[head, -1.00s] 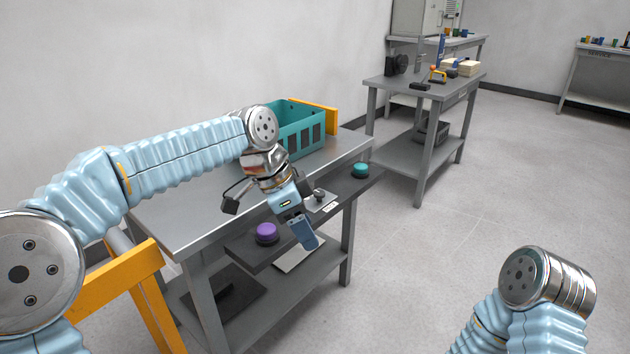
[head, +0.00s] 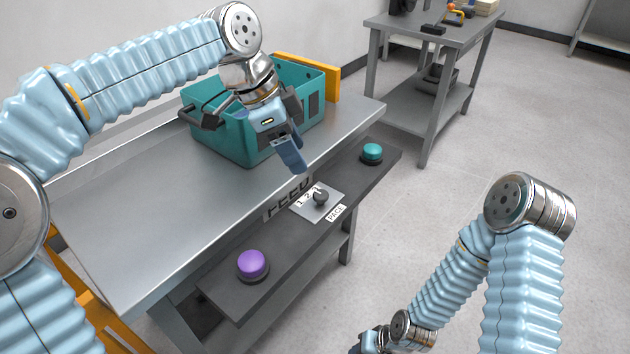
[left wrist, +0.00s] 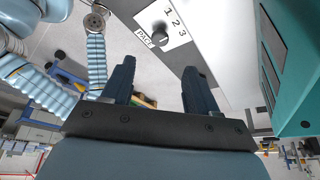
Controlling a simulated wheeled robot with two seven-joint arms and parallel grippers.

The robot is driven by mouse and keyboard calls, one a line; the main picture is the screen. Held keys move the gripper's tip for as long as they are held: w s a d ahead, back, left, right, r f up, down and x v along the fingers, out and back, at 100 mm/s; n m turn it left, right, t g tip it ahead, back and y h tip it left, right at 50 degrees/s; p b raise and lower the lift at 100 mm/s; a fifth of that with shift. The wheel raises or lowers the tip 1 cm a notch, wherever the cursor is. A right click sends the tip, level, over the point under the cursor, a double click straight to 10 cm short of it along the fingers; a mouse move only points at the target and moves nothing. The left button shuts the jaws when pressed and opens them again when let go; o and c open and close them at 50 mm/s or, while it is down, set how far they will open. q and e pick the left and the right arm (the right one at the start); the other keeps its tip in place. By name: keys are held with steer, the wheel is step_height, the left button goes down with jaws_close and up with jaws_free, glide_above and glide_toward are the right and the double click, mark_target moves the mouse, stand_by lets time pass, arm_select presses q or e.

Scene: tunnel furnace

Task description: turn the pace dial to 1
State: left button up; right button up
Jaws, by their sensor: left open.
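The pace dial (head: 321,197) is a small dark knob on a pale plate (head: 308,206) marked 1, 2, 3, with a PACE label (head: 336,213) beside it. The plate sits on the dark shelf along the table's front. In the left wrist view the dial (left wrist: 160,36) shows beyond the fingers, with the numbers to its right. I cannot tell for sure which number it points at. My left gripper (head: 292,155) is open and empty, above the table edge and apart from the dial; its fingers also show in the left wrist view (left wrist: 160,82). My right gripper (head: 372,342) is partly cut off at the bottom edge.
A purple button (head: 252,265) and a teal button (head: 372,152) stand on the same shelf (head: 290,250), either side of the dial. A teal crate (head: 222,140) stands on the table behind my left gripper. Another table (head: 425,40) is at the back; open floor lies to the right.

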mark_target(320, 194)
arm_select(q)
steer(key=x, duration=1)
steer(key=shift+f+b, duration=0.25)
steer(key=shift+b, duration=0.05)
steer(key=c, duration=1)
steer(key=shift+c, duration=0.2)
steer(key=shift+n, duration=0.3)
steer(key=shift+s+n+t+b, duration=0.15)
steer(key=shift+n+t+b, duration=0.2)
steer(key=shift+n, duration=0.25)
steer(key=n+t, duration=0.1)
steer(key=n, duration=0.2)
steer(key=shift+s+d+y+b, duration=0.1)
steer(key=shift+d+y+b, duration=0.05)
steer(key=shift+y+b, duration=0.25)
steer(key=n, duration=0.2)
steer(key=n+t+y+b, duration=0.1)
steer(key=n, duration=0.2)
steer(key=shift+s+d+t, duration=0.1)
steer(key=shift+t, duration=0.15)
steer(key=shift+y, duration=0.3)
